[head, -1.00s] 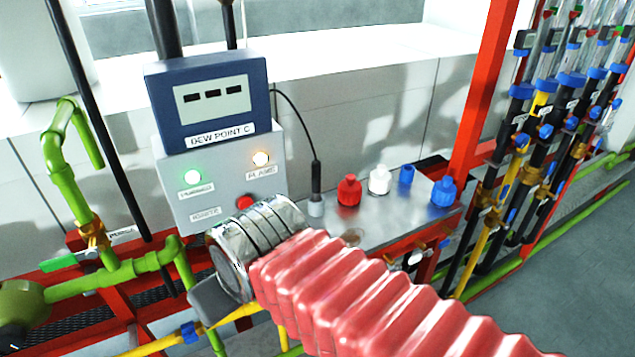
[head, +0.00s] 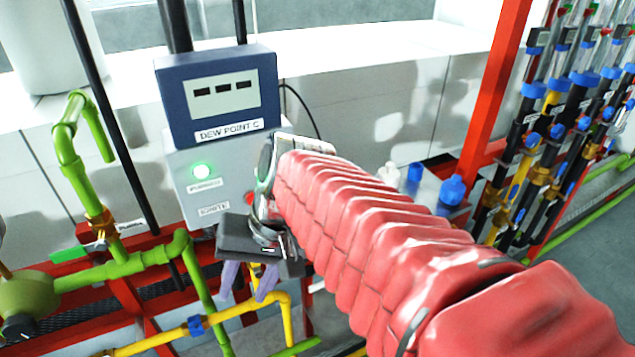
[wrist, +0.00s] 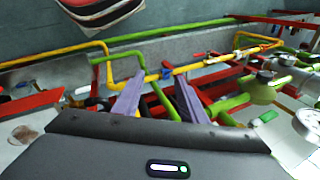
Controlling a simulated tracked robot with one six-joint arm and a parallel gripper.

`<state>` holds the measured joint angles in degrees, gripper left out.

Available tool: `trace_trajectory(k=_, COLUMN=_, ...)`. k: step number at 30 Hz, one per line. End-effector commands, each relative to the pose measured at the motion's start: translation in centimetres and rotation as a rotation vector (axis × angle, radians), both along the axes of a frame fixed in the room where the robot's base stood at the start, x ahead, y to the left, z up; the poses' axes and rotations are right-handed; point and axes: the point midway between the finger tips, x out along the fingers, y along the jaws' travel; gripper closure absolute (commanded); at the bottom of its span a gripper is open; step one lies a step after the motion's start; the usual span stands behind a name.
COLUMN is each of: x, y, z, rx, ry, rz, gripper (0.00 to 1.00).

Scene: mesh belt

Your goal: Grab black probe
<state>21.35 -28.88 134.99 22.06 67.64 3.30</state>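The black probe is hidden behind my red sleeved arm in the head view. Only its thin black cable (head: 303,108) shows, looping down from the dew point meter (head: 220,97) and passing behind the arm. My gripper (head: 247,284) hangs below the meter's grey box, its two purple fingers pointing down over yellow and green pipes. In the wrist view my gripper (wrist: 157,96) has its fingers apart with nothing between them, only pipes beyond. I see no probe in the wrist view.
Blue caps (head: 452,190) stand on the metal shelf, right of my arm. Green pipes (head: 130,268), a yellow pipe (head: 250,306) and red frame bars (head: 495,90) crowd the space. A rack of tubes (head: 545,130) stands at the right.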

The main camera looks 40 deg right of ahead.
Motion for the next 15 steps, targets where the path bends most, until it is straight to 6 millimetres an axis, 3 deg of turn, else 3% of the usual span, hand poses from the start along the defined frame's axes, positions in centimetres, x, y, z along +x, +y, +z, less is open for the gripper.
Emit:
trace_trajectory(k=8, x=2.3, y=-2.3, z=1.5, rx=0.316, ry=0.096, rz=-0.285, gripper=0.62)
trace_trajectory(k=15, x=3.6, y=-7.1, z=1.4, rx=0.512, ry=0.107, rz=-0.594, gripper=0.62)
